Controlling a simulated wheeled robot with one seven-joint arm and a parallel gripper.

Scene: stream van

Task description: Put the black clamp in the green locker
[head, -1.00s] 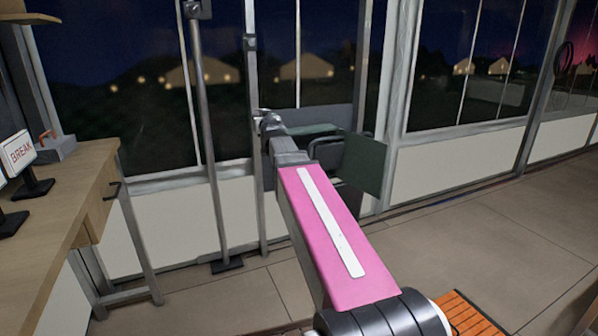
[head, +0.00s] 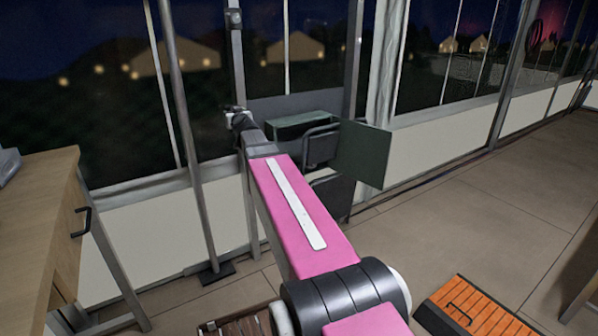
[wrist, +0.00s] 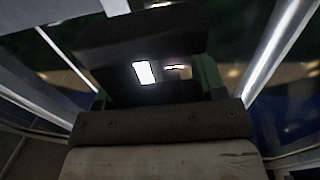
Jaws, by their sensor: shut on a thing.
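The green locker (head: 303,119) stands against the window wall, in the middle of the head view. Its dark green door (head: 362,155) is swung open to the right. My gripper (head: 237,115) is at the far end of my pink arm, just left of the locker and at about the height of its top. It is small there, and its fingers cannot be made out. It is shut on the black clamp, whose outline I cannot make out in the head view. In the wrist view a dark shape (wrist: 140,38) fills the upper middle, too dim to identify surely.
A thin upright pole (head: 183,130) on a black foot stands left of my gripper. A wooden desk (head: 40,220) is at the left. An orange slatted crate (head: 475,310) lies at the lower right. The tiled floor right of the locker is clear.

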